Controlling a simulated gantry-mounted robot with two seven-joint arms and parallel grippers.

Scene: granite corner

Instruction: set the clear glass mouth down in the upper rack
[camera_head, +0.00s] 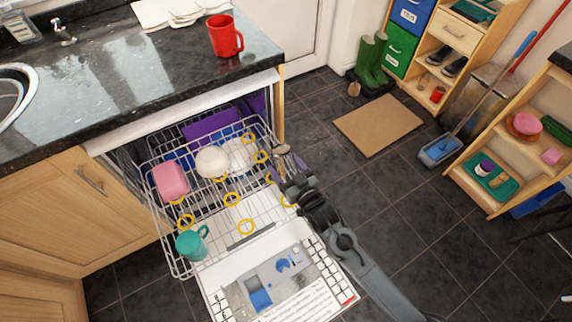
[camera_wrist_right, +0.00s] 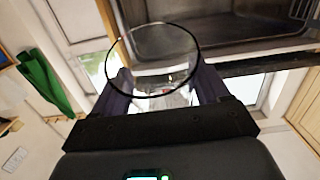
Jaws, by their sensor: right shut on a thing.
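The clear glass (camera_wrist_right: 153,62) shows in the right wrist view as a see-through body with a dark round rim, between the two fingers of my right gripper (camera_wrist_right: 160,95). My right gripper (camera_head: 284,168) is shut on it. In the head view the gripper is over the right side of the pulled-out upper rack (camera_head: 158,214), and the glass is hard to make out. The rack holds a pink container (camera_head: 172,181), a white bowl (camera_head: 212,161) and a teal mug (camera_head: 192,243). Several yellow rings (camera_head: 231,199) show among its wires. My left gripper is out of view.
The dishwasher door (camera_head: 215,300) is open below the rack. A purple item (camera_head: 212,126) stands at the back. A red mug (camera_head: 224,36) is on the dark counter (camera_head: 130,80) above. The rack's middle and front right have bare wires.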

